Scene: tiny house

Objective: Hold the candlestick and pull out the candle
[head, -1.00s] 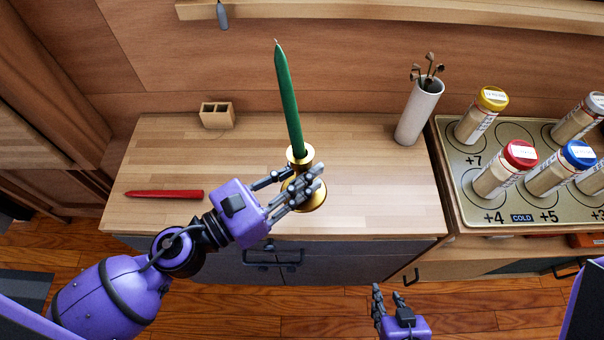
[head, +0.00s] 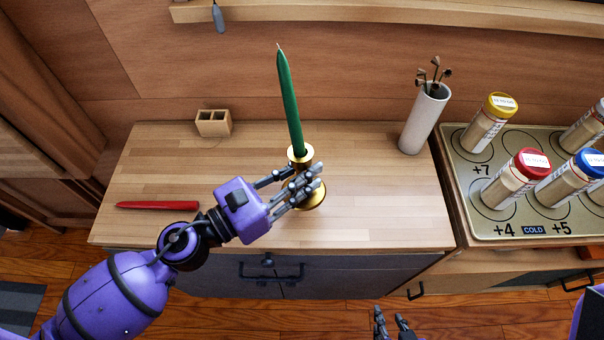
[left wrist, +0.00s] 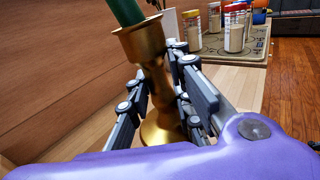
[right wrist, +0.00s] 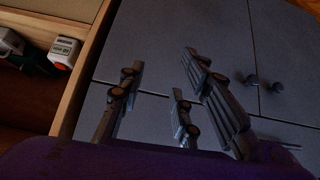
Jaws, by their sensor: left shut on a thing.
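A green candle (head: 290,103) stands upright in the brass candlestick (head: 302,158) on the wooden counter. The candlestick also shows in the left wrist view (left wrist: 152,75), with the lower end of the candle (left wrist: 125,12) in its cup. My left gripper (head: 297,184) is shut on the candlestick's stem, below the cup. My right gripper (head: 392,322) is low in front of the counter at the bottom edge of the head view. In the right wrist view its fingers (right wrist: 165,85) are spread apart with nothing between them.
A red candle (head: 157,205) lies on the counter (head: 380,225) at left. A small wooden block holder (head: 213,123) and a white cylinder with dark stems (head: 424,118) stand at the back. Several capped jars stand on a tray (head: 520,215) at right. The counter's right part is clear.

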